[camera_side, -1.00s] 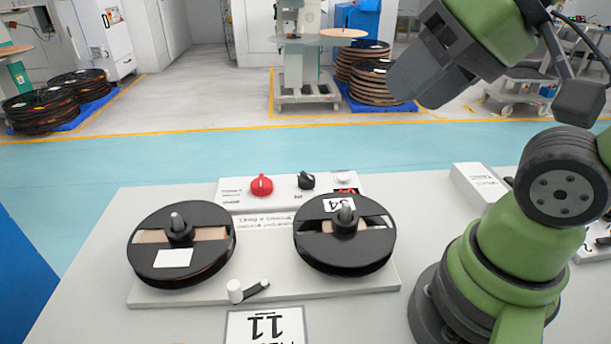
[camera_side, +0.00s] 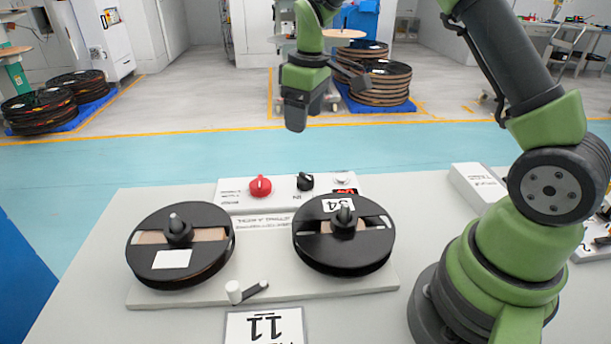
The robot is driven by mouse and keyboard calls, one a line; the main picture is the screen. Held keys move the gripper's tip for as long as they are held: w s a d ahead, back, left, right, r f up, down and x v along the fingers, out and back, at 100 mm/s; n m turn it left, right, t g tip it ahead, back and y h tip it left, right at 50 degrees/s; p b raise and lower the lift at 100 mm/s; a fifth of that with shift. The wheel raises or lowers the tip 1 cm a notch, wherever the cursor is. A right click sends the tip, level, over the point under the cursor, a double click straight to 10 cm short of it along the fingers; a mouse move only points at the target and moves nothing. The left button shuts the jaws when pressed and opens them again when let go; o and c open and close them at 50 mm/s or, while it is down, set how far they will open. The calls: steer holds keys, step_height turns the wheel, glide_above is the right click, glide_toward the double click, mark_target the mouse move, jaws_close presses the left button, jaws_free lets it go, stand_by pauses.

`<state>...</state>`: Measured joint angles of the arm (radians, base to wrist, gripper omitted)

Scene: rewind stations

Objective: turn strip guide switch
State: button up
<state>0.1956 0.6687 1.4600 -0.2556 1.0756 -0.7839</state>
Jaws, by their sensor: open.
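A white control panel (camera_side: 231,187) stands behind two black reels. It carries a red knob (camera_side: 260,187), a black knob (camera_side: 305,182), and a small red display (camera_side: 345,191) with a pale button (camera_side: 342,180) above it. A white post with a dark lever (camera_side: 255,290) sits at the front of the base plate. The labels are too small to tell which control is the strip guide switch. My gripper (camera_side: 296,122) points down, high above the panel and apart from every control. It is open and empty; its fingers overlap from this side.
The left reel (camera_side: 203,273) and right reel (camera_side: 378,254) stand on the plate with upright spindles. A white box (camera_side: 478,187) stands to the right. A card marked 11 (camera_side: 290,327) lies in front. Bare table (camera_side: 90,262) shows at left.

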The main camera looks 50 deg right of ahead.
steer(key=n+g, duration=0.1)
glide_above(305, 175)
step_height(305, 175, down, 7)
steer(key=shift+s+r, duration=0.1)
steer(key=shift+r, duration=0.1)
step_height(305, 175, down, 10)
steer(key=shift+r, duration=0.15)
steer(key=shift+c, duration=0.5)
steer(key=c, duration=0.8)
steer(key=m, duration=0.5)
steer(key=shift+m, duration=0.4)
steer(key=m, duration=0.5)
steer(key=shift+m, duration=0.3)
